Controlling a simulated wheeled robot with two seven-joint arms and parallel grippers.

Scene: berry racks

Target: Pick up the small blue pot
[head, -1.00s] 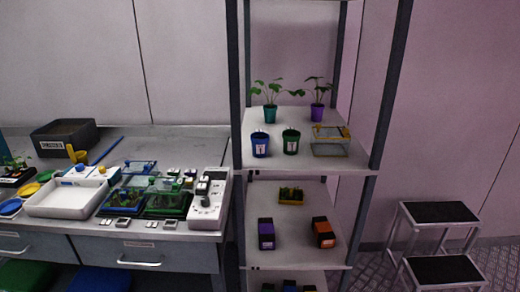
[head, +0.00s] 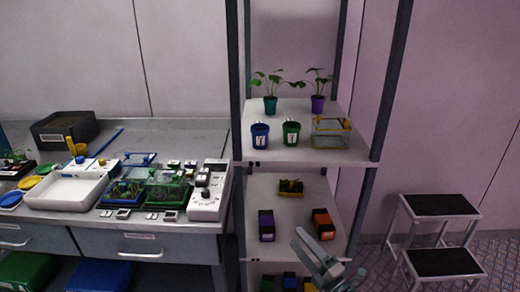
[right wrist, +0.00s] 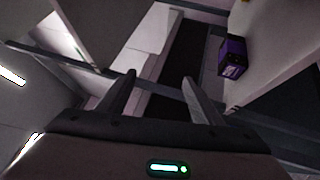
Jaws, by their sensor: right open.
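The small blue pot (head: 260,136) stands upright on the rack's upper shelf, at its front left, with a white label on its front. A green pot (head: 291,134) stands just right of it. My right gripper (head: 312,244) is low in the head view, in front of the rack's lower shelf, below and to the right of the blue pot and well apart from it. Its fingers (right wrist: 160,95) are spread and empty in the right wrist view. The blue pot does not show in that view. My left gripper is not in view.
Two potted plants stand behind on the upper shelf (head: 310,153), with a yellow-edged clear box (head: 331,132) at right. Purple (head: 267,225) and orange (head: 322,224) boxes sit on the shelf below. A cluttered bench (head: 200,236) adjoins at left; a step stool (head: 440,206) stands at right.

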